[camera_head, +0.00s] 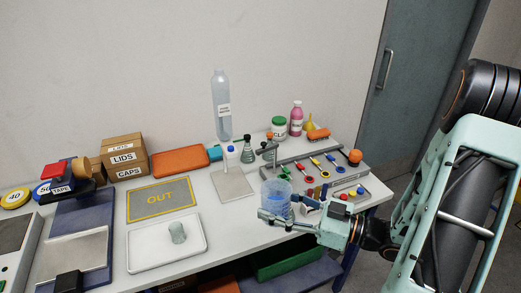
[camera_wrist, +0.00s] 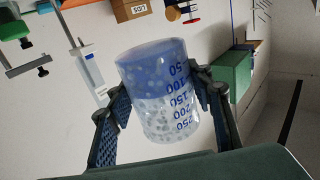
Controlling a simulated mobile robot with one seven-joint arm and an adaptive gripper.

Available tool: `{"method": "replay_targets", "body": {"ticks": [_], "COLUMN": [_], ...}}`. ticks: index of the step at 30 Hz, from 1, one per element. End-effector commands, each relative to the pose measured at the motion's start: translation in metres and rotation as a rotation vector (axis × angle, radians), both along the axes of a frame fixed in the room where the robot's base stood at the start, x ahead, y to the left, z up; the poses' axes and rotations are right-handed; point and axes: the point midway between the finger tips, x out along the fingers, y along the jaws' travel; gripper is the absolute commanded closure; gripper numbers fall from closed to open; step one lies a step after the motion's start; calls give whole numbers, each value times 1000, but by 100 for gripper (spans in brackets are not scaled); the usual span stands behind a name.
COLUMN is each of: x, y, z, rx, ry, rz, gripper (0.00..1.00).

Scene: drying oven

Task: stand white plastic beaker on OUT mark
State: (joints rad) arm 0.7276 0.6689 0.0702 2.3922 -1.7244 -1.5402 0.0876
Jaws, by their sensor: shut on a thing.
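The white plastic beaker (camera_head: 276,194) is translucent, with blue graduations and a blue tint, and appears upright in the head view. My gripper (camera_head: 277,217) is shut on its sides and holds it near the table's front edge, right of the middle. In the wrist view the beaker (camera_wrist: 160,92) sits between both fingers, its numbers upside down. The OUT mark (camera_head: 160,212) is a grey rectangle with a yellow border and yellow letters, lying flat on the table to the left. Nothing stands on it.
A tool rack (camera_head: 318,167) is close on the right; boxes (camera_head: 125,155) stand behind the mark.

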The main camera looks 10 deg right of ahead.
Motion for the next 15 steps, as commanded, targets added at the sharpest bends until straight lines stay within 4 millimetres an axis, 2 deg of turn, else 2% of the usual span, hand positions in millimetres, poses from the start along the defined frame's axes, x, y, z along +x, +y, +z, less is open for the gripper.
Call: {"method": "replay_targets", "body": {"ticks": [5,11,15], "x": [7,37,59], "y": [0,-8,-19], "z": [2,2,-6], "rx": [1,5,5], "ry": [0,4,7], "rz": [-31,-186,-327], "gripper": [81,81,81]}}
